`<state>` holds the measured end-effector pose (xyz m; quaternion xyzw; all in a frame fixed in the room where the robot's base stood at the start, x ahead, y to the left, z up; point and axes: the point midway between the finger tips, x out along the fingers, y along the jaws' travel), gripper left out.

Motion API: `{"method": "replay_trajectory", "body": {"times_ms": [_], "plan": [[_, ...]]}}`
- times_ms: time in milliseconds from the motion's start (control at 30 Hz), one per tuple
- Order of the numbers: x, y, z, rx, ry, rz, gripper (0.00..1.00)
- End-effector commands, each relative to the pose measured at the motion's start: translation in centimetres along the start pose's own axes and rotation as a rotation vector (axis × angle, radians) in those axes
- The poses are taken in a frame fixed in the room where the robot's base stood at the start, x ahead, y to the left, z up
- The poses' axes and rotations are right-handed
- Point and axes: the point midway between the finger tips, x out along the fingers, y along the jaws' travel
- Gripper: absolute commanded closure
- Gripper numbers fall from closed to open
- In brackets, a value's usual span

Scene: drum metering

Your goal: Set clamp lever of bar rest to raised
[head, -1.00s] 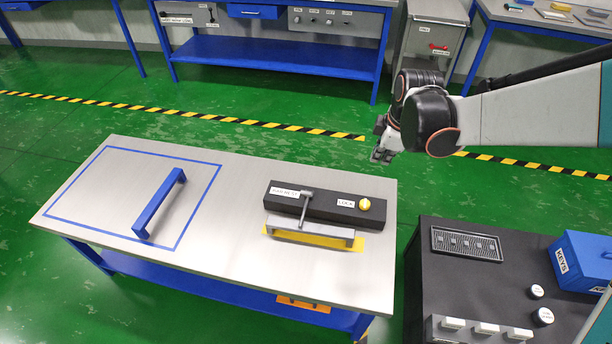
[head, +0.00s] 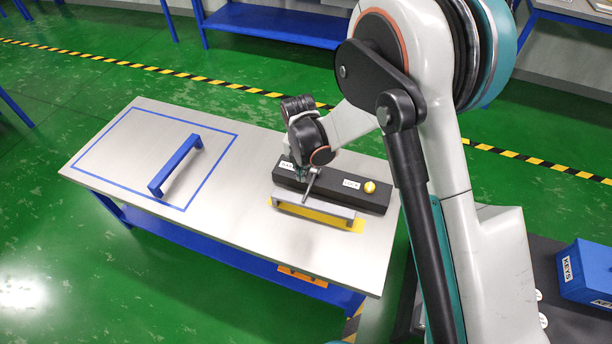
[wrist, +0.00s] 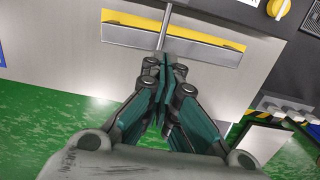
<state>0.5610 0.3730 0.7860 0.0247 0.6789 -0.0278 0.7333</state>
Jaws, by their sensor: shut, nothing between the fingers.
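The bar rest (head: 340,195) is a black block on the steel-topped table. Its clamp lever (head: 311,186) is a thin grey rod reaching from the block toward the grey bar (head: 312,207) in front. In the wrist view the lever (wrist: 166,24) crosses over the grey bar (wrist: 125,35) and ends close to my fingertips. My gripper (wrist: 161,66) is shut and empty at the lever's free end; I cannot tell whether they touch. In the head view my gripper (head: 302,174) is beside the lever and partly hides the bar rest's label.
A yellow knob (head: 369,187) marked LOCK sits on the block's right end. A yellow patch (head: 357,226) lies under the bar. A blue handle (head: 175,165) stands on the table's left part. A blue KEYS box (head: 588,271) is at the right.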

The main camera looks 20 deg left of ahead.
Motion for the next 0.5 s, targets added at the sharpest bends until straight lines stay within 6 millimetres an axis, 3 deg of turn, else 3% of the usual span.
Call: {"method": "replay_trajectory", "body": {"times_ms": [267,500], "plan": [[0.4,0.0,0.1,0.003,0.0,0.001,1.0],[4.0,0.0,0.1,0.004,-0.001,0.001,1.0]]}}
